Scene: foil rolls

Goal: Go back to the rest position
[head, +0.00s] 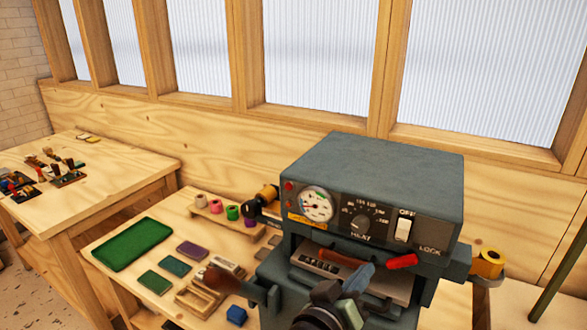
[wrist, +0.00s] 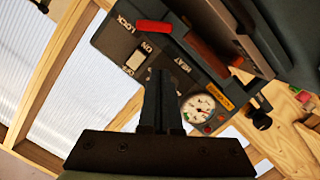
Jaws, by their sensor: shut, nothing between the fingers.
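My gripper (wrist: 163,78) shows in the wrist view with its two dark fingers together and nothing between them. It is in front of the grey foil machine (head: 375,175), whose dial and switches fill much of the wrist view. In the head view, dark parts of my arm (head: 325,315) show at the bottom centre, low in front of the machine. I cannot clearly make out the fingertips there.
The machine has a gauge (head: 317,205), a red handle (head: 401,262) and a gold roll (head: 489,263) at its right. Small coloured rolls (head: 232,212) stand on a rack to the left. A green tray (head: 132,244) and several coloured blocks lie on the bench. A windowed wall stands behind.

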